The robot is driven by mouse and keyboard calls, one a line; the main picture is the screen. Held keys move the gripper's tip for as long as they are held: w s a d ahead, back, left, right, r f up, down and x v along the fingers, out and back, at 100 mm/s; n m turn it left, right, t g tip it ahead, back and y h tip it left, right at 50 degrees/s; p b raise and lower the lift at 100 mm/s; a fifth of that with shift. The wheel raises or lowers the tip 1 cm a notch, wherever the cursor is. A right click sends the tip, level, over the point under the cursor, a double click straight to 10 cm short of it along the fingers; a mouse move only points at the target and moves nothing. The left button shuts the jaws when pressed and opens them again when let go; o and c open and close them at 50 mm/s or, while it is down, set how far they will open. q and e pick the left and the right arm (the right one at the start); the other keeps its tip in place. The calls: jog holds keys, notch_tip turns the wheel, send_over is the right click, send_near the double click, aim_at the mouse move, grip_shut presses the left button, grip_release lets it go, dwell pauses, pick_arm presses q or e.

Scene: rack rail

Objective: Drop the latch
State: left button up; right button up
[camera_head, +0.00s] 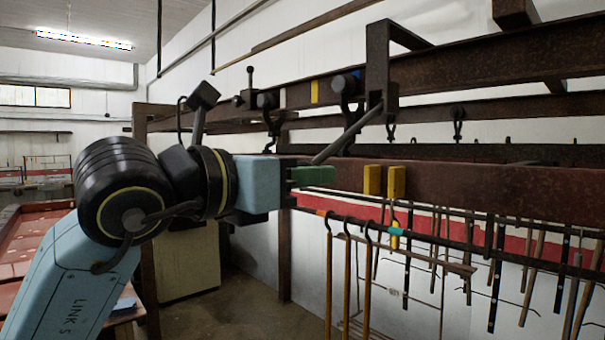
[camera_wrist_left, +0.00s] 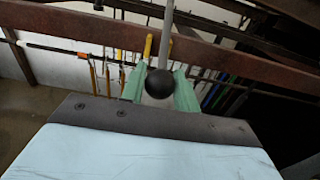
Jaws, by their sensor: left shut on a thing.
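The latch is a grey rod (camera_head: 350,133) that slopes from a dark upright bracket (camera_head: 379,70) down to the left. Its black ball knob (camera_wrist_left: 159,84) shows in the left wrist view, with the rod running away from it. My left gripper (camera_head: 316,174) has green fingers at the low end of the rod. In the left wrist view the fingers (camera_wrist_left: 160,90) are shut on the knob, one on each side. In the head view the knob is hidden by the gripper. My right gripper is out of view.
The rusty lower beam (camera_head: 480,190) runs just right of my gripper. Below it, a thin rail (camera_head: 450,242) carries several hanging hooked rods. An upper beam (camera_head: 480,66) with hanging hooks runs overhead. Open floor (camera_head: 245,290) lies below my left wrist.

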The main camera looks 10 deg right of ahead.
pick_arm(q)
jog(key=w+d+f+b, duration=0.2)
jog(key=w+d+f, duration=0.3)
jog(key=d, duration=0.2)
jog(key=w+d+f+b, duration=0.3)
jog(key=w+d+f, duration=0.2)
jog(key=d, duration=0.2)
jog(key=shift+w+d+b, duration=0.25)
jog(key=shift+d+b, duration=0.05)
dwell(1.5)
jog(key=o, duration=0.9)
